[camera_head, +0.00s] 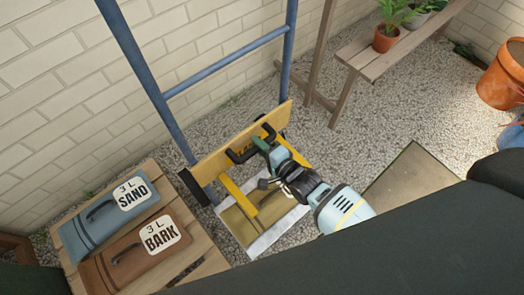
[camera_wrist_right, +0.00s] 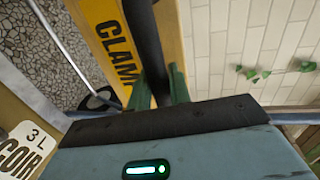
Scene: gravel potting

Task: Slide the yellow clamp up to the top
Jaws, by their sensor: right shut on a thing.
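The yellow clamp (camera_head: 213,162) is a wide bar low on the blue upright frame (camera_head: 150,82), reaching across both posts, with yellow arms below it. Its black handle (camera_head: 239,157) faces me. My right gripper (camera_head: 264,146) is shut on this handle. In the right wrist view the clamp (camera_wrist_right: 108,35) bears the word "CLAMP", and the green fingers (camera_wrist_right: 160,90) sit on either side of the black handle (camera_wrist_right: 147,45). My left gripper is not in view.
The frame's crossbar (camera_head: 225,62) spans the posts well above the clamp. An olive-brown bag (camera_head: 240,222) lies below the clamp. The SAND bag (camera_head: 90,232) and BARK bag (camera_head: 120,270) lie on wooden slats at left. A bench (camera_head: 372,66) with plants stands behind right, on gravel.

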